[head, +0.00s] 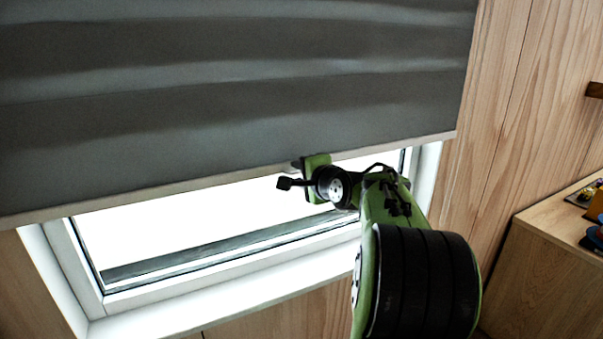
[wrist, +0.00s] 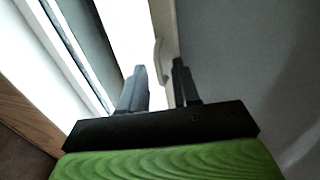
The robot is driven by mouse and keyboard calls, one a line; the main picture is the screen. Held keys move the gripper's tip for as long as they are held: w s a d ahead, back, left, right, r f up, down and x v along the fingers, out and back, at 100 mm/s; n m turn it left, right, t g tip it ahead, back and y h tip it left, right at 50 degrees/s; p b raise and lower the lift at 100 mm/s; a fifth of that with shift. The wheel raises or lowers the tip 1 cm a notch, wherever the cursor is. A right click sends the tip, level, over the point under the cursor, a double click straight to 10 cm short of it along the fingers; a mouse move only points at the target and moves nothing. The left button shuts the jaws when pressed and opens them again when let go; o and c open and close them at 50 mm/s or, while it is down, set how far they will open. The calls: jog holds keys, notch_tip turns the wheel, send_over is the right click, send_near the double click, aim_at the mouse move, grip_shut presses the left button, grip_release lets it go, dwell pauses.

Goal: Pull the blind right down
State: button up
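The grey fabric blind (head: 230,110) covers the upper part of the window, with soft horizontal folds. Its pale bottom bar (head: 130,196) hangs above the sill, and bright glass shows below it. In the wrist view the bar (wrist: 163,22) carries a small pale curved pull (wrist: 160,62). My gripper (head: 298,164) is at the bar, right of its middle in the head view. In the wrist view my gripper's (wrist: 159,68) two dark fingers are apart, with the pull showing between their tips; no contact is visible. The head view hides the pull behind my gripper.
The white window frame and sill (head: 190,316) lie below the blind. A wood-panelled wall (head: 520,110) stands at the right. A wooden cabinet (head: 550,265) at the lower right holds small colourful items (head: 592,205). Free space lies between the bar and the sill.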

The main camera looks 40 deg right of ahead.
grip_shut()
dwell(1.2)
